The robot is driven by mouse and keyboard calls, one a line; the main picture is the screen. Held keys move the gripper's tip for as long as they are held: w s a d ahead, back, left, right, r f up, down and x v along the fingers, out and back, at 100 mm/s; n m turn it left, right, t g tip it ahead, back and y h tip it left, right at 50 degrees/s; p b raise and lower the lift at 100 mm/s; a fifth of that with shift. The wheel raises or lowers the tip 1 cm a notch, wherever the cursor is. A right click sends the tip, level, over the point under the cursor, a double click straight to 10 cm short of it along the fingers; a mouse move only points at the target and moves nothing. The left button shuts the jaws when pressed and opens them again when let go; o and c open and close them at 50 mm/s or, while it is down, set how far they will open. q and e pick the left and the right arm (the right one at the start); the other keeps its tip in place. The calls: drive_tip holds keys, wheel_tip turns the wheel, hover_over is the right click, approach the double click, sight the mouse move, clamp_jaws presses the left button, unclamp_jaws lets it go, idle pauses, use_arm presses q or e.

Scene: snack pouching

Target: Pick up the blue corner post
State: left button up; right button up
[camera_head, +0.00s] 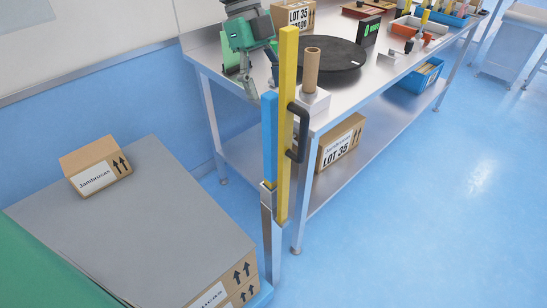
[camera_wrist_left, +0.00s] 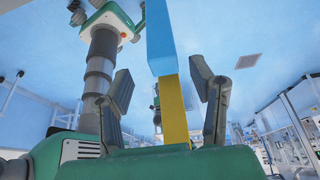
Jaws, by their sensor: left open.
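The blue corner post (camera_head: 269,140) stands upright in the head view, set in a metal socket at its foot. A taller yellow post (camera_head: 287,110) with a black handle (camera_head: 299,132) stands close on its right. My left gripper (camera_head: 262,82) is open just above the blue post's top end. In the left wrist view the blue post (camera_wrist_left: 160,38) and yellow post (camera_wrist_left: 173,105) show in line with the gap between the open left fingers (camera_wrist_left: 163,85). I cannot tell how deep the blue post sits between them. My right gripper is in neither view.
A steel table (camera_head: 377,80) stands to the right, with a dark round disc (camera_head: 333,53) and a brown cylinder (camera_head: 312,68) near the posts. A carton (camera_head: 92,170) lies on a grey-topped stack (camera_head: 140,220) at left. Open blue floor (camera_head: 440,200) lies at right.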

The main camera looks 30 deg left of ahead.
sight(276, 119)
use_arm(q)
drive_tip(key=shift+x, duration=1)
drive_tip(key=shift+w+a+f, duration=0.1)
drive_tip(key=shift+w+f, duration=0.05)
drive_tip(key=shift+f, duration=0.15)
drive_tip(key=f, duration=0.4)
drive_tip(key=shift+d+f, duration=0.2)
drive_tip(key=shift+d, duration=0.15)
drive_tip(key=shift+d+f, duration=0.15)
drive_tip(key=shift+d, duration=0.35)
drive_tip(key=c, duration=1)
clamp_jaws()
drive_tip(key=shift+a, duration=0.2)
